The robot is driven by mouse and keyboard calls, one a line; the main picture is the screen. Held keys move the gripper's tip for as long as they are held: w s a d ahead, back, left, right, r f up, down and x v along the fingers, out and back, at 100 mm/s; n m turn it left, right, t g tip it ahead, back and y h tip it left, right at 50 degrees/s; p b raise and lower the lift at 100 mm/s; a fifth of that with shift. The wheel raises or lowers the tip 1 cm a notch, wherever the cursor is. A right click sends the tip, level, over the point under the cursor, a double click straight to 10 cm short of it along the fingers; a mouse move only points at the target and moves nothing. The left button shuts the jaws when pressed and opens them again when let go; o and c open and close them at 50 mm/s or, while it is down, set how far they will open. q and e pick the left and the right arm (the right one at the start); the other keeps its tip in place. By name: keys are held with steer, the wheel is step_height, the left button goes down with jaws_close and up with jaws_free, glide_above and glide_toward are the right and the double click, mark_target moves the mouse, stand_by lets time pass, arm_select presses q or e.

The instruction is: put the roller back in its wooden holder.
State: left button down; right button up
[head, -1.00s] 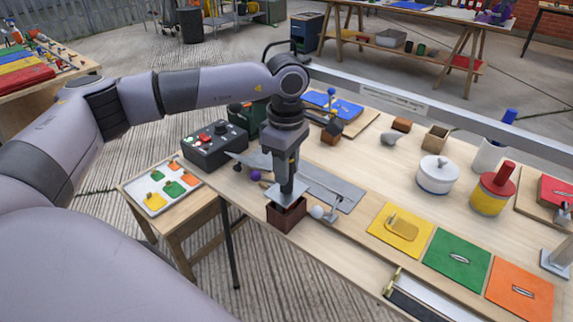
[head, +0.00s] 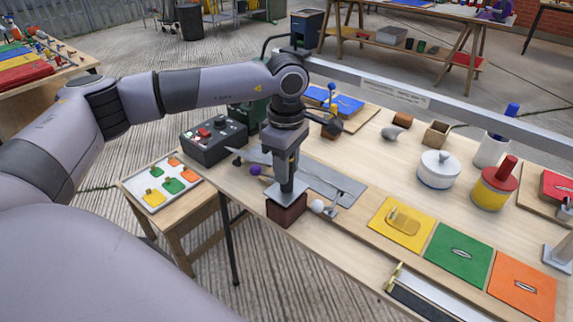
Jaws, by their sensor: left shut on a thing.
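My left gripper (head: 287,186) points straight down over the near left edge of the bench. It is shut, and its fingertips and most of what it holds are hidden behind the grey square plate at its lower end. A dark red-brown wooden block or box (head: 286,213) is directly below, close to or touching the plate; its top is covered, and I cannot tell whether it is the holder. No roller shows clearly elsewhere on the bench. My right gripper is not in view.
A white ball knob on a lever (head: 318,206) stands just right of the block, and a grey metal strip (head: 335,185) lies behind. A black control box (head: 213,142) is left. A yellow pad (head: 401,222), green pad (head: 458,253) and white lidded pot (head: 438,169) lie right.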

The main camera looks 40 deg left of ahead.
arm_select(q)
steer(key=shift+f, duration=0.15)
steer(key=shift+f+b, duration=0.45)
steer(key=shift+f, duration=0.05)
steer(key=shift+c, duration=0.6)
jaws_free()
steer(key=shift+f, duration=0.1)
steer(key=shift+r+p, duration=2.8)
steer(key=shift+r, duration=1.3)
